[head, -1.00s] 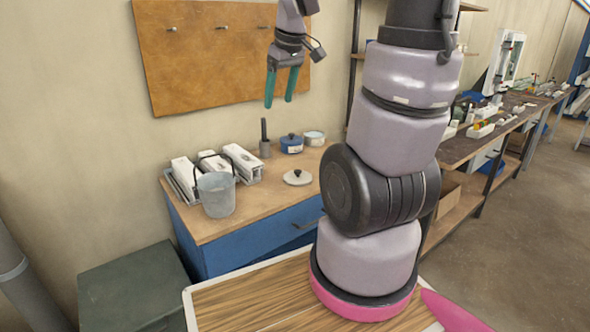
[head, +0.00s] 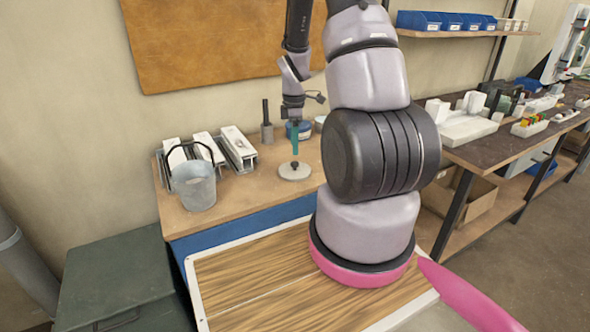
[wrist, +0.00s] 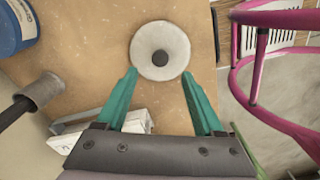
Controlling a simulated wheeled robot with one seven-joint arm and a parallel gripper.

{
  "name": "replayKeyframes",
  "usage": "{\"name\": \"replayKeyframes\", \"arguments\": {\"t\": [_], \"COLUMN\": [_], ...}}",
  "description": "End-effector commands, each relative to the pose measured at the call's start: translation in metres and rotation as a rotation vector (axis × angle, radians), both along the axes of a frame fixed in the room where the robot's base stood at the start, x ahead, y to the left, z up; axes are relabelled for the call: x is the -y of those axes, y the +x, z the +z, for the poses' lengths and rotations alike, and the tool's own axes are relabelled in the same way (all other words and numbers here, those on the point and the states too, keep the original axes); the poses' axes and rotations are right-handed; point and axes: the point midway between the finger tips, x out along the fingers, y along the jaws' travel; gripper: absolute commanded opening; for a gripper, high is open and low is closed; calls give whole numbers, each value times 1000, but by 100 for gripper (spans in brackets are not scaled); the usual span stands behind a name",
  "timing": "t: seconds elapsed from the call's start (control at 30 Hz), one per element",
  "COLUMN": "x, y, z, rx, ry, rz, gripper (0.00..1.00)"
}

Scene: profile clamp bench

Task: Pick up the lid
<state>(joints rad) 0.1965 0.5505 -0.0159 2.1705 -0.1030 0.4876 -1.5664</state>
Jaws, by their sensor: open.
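The lid (head: 294,172) is a pale round disc with a dark knob, lying flat on the wooden top of the blue bench. In the wrist view the lid (wrist: 160,52) is at the upper middle, ahead of the fingertips. My gripper (head: 295,140) points down above the lid in the head view. Its two green fingers (wrist: 160,75) are apart with nothing between them, and the lid's knob lies roughly on their centre line. In the head view the fingers overlap, and I cannot tell the exact height above the knob.
A blue tin (head: 304,130) and a grey holder with a dark handle (head: 267,132) stand behind the lid. A grey bucket (head: 194,188) and several white profiles (head: 238,148) are to the left. The bench top (head: 245,195) in front is clear.

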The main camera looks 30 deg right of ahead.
Motion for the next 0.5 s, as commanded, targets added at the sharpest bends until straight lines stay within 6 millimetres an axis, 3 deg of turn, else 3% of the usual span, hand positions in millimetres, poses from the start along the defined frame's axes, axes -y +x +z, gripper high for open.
{"name": "replayKeyframes", "arguments": {"t": [0.23, 0.5], "x": [0, 1], "y": [-1, -1], "z": [-21, -60], "rx": [-2, -2], "ry": [0, 0], "rz": [-1, -1], "gripper": [70, 70]}}
